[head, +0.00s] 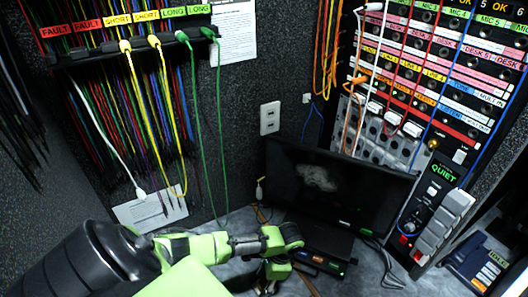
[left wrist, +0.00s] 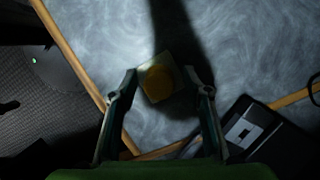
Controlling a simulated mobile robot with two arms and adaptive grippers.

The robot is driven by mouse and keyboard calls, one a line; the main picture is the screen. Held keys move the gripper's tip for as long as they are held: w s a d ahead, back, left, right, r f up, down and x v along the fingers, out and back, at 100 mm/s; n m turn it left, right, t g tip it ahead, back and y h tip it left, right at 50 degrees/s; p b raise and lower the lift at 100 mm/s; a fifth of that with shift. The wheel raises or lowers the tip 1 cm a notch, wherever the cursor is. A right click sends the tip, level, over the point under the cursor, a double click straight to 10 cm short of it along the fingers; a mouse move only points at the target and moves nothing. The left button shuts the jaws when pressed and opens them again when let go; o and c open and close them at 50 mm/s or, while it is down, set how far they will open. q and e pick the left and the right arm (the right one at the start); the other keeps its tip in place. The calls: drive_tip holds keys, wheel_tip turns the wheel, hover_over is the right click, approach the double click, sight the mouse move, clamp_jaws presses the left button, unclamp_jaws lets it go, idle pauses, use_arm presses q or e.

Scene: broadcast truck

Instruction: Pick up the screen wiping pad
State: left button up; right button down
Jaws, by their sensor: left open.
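A small square pad with a yellowish face (left wrist: 159,80), which looks like the screen wiping pad, lies on the grey swirled worktop (left wrist: 115,25) in the left wrist view. My left gripper (left wrist: 160,74) is open above it, with one finger on each side of the pad. I cannot tell whether the fingers touch it. In the head view my green and black left arm (head: 195,250) reaches in over the worktop, and the pad is hidden there. The dark monitor screen (head: 335,190) has a pale smudge (head: 318,178). My right gripper is not in view.
A black device with coloured labels (head: 320,262) sits below the monitor. A black object with a pale label (left wrist: 248,132) lies right of the gripper. A wood-coloured edge (left wrist: 70,55) borders the worktop. Patch cables (head: 170,100) hang along the wall, and a rack (head: 440,70) stands right.

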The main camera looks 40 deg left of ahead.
use_arm(q)
drive_tip(key=c, duration=1.2)
drive_tip(key=shift+r, duration=0.1)
drive_tip(key=shift+r, duration=0.55)
drive_tip(key=shift+s+d+r+b, duration=0.25)
drive_tip(key=shift+s+d+r, duration=1.2)
drive_tip(key=shift+d+r, duration=0.5)
drive_tip(key=shift+s+d+r+b, duration=0.2)
drive_tip(key=shift+s+d+r, duration=1.2)
drive_tip(key=shift+d+r, duration=0.5)
drive_tip(key=shift+s+d+r+b, duration=0.25)
drive_tip(key=shift+s+d+r, duration=1.2)
drive_tip(key=shift+d+r, duration=0.45)
drive_tip(key=shift+a+r, duration=0.1)
